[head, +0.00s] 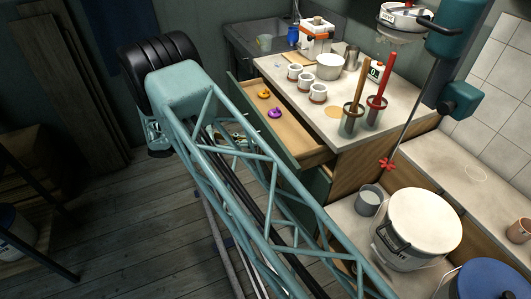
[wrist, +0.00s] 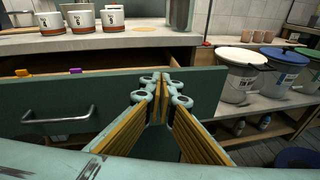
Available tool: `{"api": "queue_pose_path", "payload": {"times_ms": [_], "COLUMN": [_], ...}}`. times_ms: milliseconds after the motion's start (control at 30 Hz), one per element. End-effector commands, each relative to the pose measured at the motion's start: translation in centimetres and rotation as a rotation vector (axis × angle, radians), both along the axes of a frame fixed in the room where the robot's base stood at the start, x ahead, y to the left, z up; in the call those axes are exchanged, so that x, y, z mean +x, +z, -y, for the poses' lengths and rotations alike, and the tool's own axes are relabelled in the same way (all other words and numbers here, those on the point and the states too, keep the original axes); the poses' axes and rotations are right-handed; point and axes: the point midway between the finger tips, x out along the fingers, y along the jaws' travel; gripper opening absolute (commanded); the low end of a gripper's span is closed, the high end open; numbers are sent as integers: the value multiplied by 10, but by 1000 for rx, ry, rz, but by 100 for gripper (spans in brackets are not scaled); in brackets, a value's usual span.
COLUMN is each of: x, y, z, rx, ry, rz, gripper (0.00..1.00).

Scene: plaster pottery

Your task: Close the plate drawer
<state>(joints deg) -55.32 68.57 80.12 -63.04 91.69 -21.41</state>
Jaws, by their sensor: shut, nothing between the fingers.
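An open drawer with a dark green front (head: 278,150) and a wooden inside sticks out from under the counter in the head view. A yellow-orange thing (head: 264,94) and a purple thing (head: 275,113) lie in it. In the wrist view the green drawer front (wrist: 100,95) with its metal handle (wrist: 58,116) stands close ahead. My gripper (wrist: 160,82) is shut and empty, its fingertips at the front's upper part, right of the handle. Whether they touch it I cannot tell.
White mugs (head: 295,72), a white bowl (head: 329,66) and tool jars (head: 351,119) stand on the counter (head: 300,103) above the drawer. A large white-lidded bucket (head: 418,225) and a small grey bucket (head: 369,200) stand at right. Bare floor (head: 100,220) lies at left.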

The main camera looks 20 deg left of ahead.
Motion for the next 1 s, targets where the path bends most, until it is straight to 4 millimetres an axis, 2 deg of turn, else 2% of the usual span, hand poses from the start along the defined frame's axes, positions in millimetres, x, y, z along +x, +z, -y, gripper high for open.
{"api": "queue_pose_path", "payload": {"times_ms": [33, 300, 500, 700, 1000], "x": [-4, -26, -40, -47, -48], "y": [-10, -54, -78, -89, -90], "z": [-7, -42, -61, -70, -71], "rx": [-23, -140, -205, -236, -242], "ry": [17, 105, 155, 181, 184], "rz": [0, 10, 20, 26, 27], "gripper": [0, 0, 0, 0, 0]}}
